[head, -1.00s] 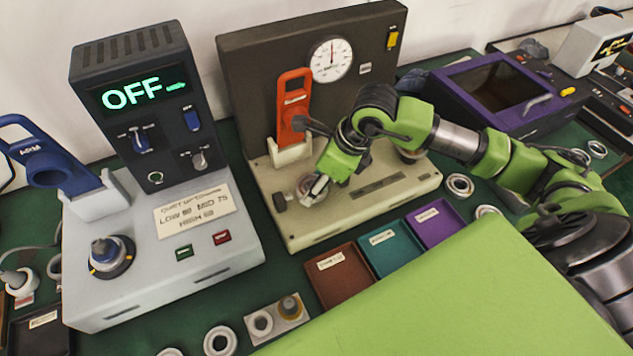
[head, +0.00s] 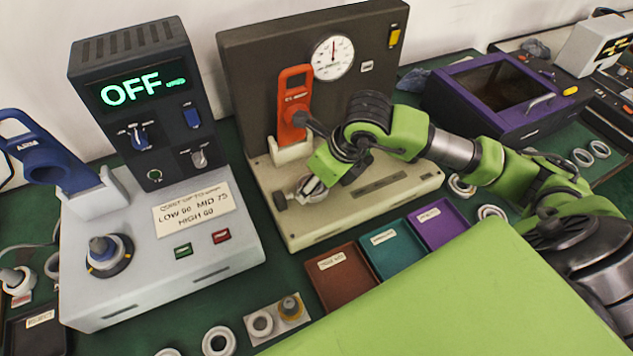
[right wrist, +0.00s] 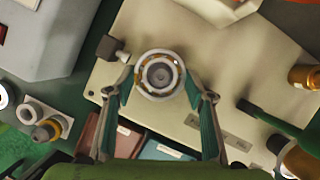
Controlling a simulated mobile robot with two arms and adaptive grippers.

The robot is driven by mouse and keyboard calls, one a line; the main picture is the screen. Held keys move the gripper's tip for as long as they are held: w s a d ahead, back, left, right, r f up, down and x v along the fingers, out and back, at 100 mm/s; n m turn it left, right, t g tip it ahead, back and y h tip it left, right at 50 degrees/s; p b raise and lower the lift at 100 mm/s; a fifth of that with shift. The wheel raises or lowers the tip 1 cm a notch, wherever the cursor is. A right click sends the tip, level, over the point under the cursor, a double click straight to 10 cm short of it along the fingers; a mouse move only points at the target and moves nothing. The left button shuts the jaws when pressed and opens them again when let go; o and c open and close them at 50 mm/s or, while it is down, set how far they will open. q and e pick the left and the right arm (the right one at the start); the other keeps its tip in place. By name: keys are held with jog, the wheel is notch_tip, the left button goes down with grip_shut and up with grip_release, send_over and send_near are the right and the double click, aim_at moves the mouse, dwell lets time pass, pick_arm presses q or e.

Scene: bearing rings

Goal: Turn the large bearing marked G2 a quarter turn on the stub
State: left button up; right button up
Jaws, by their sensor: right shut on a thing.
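The large bearing (right wrist: 160,75) sits around a stub on the cream base of the gauge stand; no G2 mark is legible. In the right wrist view its ring and the round stub end in its middle face me. My right gripper (right wrist: 160,88) has one finger at each side of the ring and is shut on it. In the head view the right gripper (head: 316,178) comes down over the bearing (head: 311,190) and partly hides it. My left gripper is in neither view.
The gauge stand (head: 245,95) has a dial and an orange-handled tool (head: 293,105). A grey heater unit reading OFF (head: 130,100) stands to the left. Brown, teal and purple trays (head: 340,280) lie in front. Several loose rings (head: 219,341) lie at the front edge and right.

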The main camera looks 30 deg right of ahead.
jog(key=shift+s+f, duration=0.1)
jog(key=shift+f, duration=0.05)
jog(key=shift+c, duration=0.2)
jog(key=shift+o, duration=0.2)
jog(key=shift+m, duration=0.6)
jog(key=shift+m+h+b, duration=0.3)
jog(key=shift+m+h, duration=0.2)
jog(key=shift+m, duration=0.1)
